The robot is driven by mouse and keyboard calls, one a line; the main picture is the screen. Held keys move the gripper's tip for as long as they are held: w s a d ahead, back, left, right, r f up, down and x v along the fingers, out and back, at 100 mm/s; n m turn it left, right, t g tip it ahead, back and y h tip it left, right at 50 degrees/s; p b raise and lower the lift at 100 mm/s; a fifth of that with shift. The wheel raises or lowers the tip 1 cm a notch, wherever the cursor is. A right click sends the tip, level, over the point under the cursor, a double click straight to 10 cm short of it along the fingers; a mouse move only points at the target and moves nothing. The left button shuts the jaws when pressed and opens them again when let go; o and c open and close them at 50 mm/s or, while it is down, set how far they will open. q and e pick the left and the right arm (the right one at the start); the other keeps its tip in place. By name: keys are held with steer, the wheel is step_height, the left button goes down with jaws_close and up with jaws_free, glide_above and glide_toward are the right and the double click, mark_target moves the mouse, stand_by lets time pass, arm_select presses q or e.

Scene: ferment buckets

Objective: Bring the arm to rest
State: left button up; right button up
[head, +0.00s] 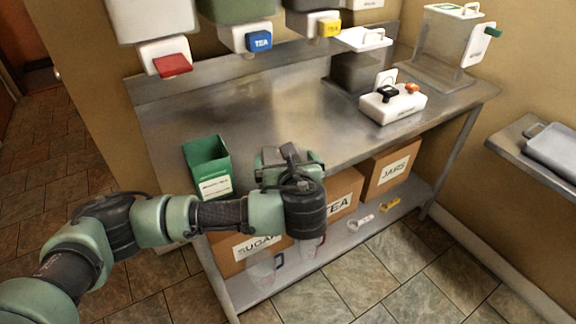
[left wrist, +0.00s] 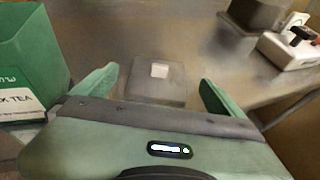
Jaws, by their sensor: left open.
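My left arm comes in from the left over the steel table's front edge. Its gripper (head: 289,156) is beyond the dark wrist, over the table. In the left wrist view the two green fingers of my left gripper (left wrist: 158,78) are spread apart. A grey, see-through, box-like thing (left wrist: 152,88) with a pale square patch shows between and beyond them; I cannot tell whether they touch it. In the head view my gripper hides that spot. My right gripper is not in view.
A green tea box (head: 207,165) stands left of my gripper, also in the left wrist view (left wrist: 30,65). The steel table (head: 265,105) is clear behind. A white device (head: 393,104) and lidded containers stand right.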

arm_select(q)
steer(key=v, duration=0.5)
steer(key=s+f+n+g+h, duration=0.4)
steer(key=s+f+n+g, duration=0.2)
steer(key=s+f+n, duration=0.7)
steer(key=s+a+f+n+g, duration=0.2)
steer(key=s+a+f+n, duration=0.3)
steer(key=s+a+n, duration=0.35)
steer(key=s+a+f+n+g, duration=0.1)
steer(key=s+a+f+n, duration=0.3)
steer(key=s+a+n, duration=0.5)
step_height(320, 180, down, 27)
steer(key=s+d+g+p, duration=0.1)
steer(key=g, duration=0.1)
steer(key=s+a+f+g+y+p, duration=0.1)
steer(key=s+a+f, duration=0.1)
steer(key=s+f, duration=1.1)
steer(key=s, duration=0.3)
steer(key=shift+a+f, duration=0.25)
steer(key=shift+a, duration=0.05)
